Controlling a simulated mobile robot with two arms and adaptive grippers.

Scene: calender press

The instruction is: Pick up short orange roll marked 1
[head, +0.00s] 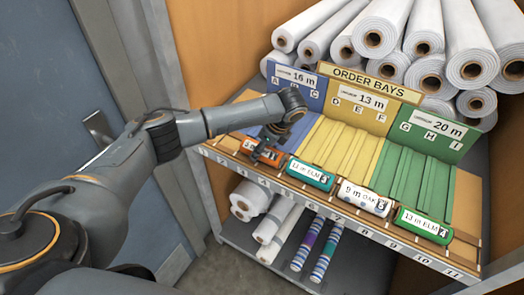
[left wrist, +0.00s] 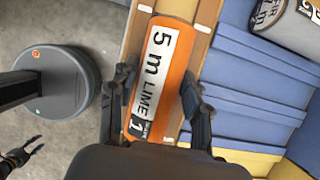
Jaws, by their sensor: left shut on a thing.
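The short orange roll (head: 247,146) lies in the front rail at its left end, partly hidden by my gripper in the head view. In the left wrist view the orange roll (left wrist: 173,35) carries a white label reading "5 m LIME" and a dark patch with a 1. My left gripper (head: 268,152) reaches down over it from above. In the left wrist view the left gripper (left wrist: 157,108) has one finger on each side of the roll and is shut on it. A dark, gripper-like shape at the lower left of that view may be my right gripper; its jaws are unclear.
A teal roll (head: 310,174), a white roll (head: 363,198) and a green roll (head: 422,224) lie farther right along the numbered rail. Behind stand blue, yellow and green order bays. A grey roll (left wrist: 290,25) lies near the blue slats. Large white rolls are stacked behind.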

